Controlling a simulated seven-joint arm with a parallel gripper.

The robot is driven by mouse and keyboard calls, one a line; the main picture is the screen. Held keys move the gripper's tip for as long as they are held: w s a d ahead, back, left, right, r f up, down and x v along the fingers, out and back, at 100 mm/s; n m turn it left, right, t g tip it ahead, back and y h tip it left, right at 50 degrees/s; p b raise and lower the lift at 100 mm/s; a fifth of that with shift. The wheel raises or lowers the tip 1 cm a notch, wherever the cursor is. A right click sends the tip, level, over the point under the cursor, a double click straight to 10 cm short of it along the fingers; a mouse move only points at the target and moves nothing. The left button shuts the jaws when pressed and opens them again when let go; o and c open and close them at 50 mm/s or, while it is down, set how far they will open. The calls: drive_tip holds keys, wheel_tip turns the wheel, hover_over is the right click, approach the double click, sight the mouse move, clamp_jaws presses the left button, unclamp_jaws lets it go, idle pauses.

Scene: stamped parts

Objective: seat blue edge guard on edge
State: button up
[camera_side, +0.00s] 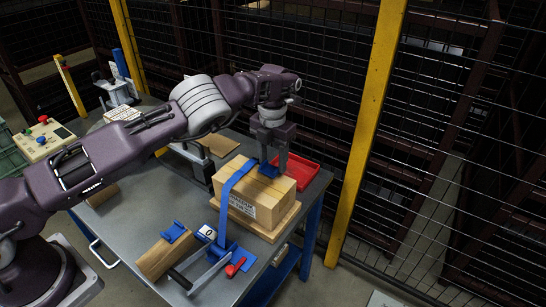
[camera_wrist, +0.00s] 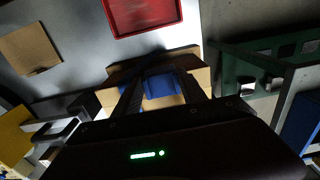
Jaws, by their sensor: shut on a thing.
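My gripper (camera_side: 271,170) points down over the top of a wooden block (camera_side: 262,206), toward its far side. It is shut on a blue edge guard (camera_side: 266,170). In the wrist view the guard (camera_wrist: 161,86) sits between the two dark fingers, with pale wood around it. The guard is at or just above the block's top; I cannot tell whether it touches the edge. A blue strap (camera_side: 233,184) runs over the top and down the near side of the block, left of the guard. The fingers hide part of the guard.
A red tray (camera_side: 305,175) lies behind the block. A second blue guard (camera_side: 173,231) rests on a loose wood piece (camera_side: 160,256) at front left. A ratchet with a red part (camera_side: 235,267) lies in front. A yellow post (camera_side: 366,130) stands beyond the table at right.

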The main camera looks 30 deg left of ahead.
drive_tip(key=o, duration=1.4)
